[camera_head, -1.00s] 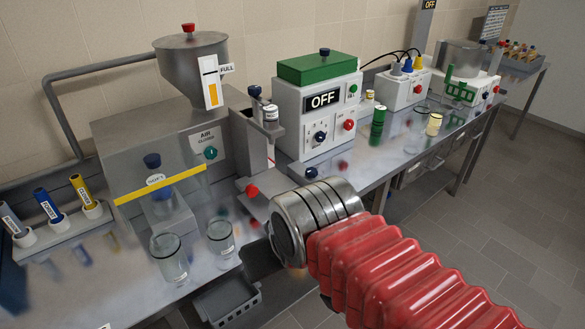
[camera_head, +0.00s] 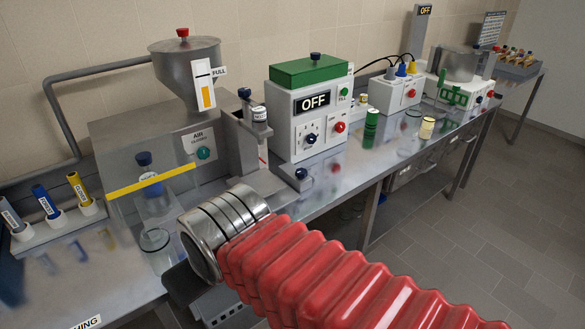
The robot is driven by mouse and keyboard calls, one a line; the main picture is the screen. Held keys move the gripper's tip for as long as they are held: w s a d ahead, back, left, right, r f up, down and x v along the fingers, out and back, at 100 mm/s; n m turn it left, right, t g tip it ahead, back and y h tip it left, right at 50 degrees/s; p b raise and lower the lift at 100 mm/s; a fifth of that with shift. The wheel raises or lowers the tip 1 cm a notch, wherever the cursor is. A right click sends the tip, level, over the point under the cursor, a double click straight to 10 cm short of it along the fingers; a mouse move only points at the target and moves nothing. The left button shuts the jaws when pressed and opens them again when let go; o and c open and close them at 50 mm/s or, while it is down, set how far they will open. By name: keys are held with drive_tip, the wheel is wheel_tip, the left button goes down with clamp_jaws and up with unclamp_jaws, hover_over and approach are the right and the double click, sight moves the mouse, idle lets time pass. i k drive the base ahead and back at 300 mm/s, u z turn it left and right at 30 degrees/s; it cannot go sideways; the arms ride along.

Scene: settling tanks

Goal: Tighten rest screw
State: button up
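I cannot tell for sure which part is the rest screw. A metal stand (camera_head: 247,152) beside the hopper machine holds a small labelled vial (camera_head: 260,115) and has a dark blue knob (camera_head: 244,92) on top. Another dark blue knob (camera_head: 302,173) sits low, in front of the white OFF box. My arm, with red bellows and a silver cuff, reaches in from the lower right. My gripper (camera_head: 190,272) is at the cuff's left end, above the bench's front edge, left of the stand. Its fingers cannot be made out. The cuff hides part of the bench before the stand.
The hopper machine (camera_head: 115,150) has a clear cover and yellow strip. A glass (camera_head: 157,248) stands close left of the cuff. Colored tubes (camera_head: 80,190) are in a rack at left. A green-lidded box (camera_head: 308,72) and a green bottle (camera_head: 371,128) stand right.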

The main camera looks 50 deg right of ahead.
sight(301, 173)
drive_tip(key=u, duration=0.05)
drive_tip(key=k, duration=0.95)
drive_tip(key=z, duration=0.6)
drive_tip(key=i, duration=1.45)
drive_tip(key=z, duration=0.05)
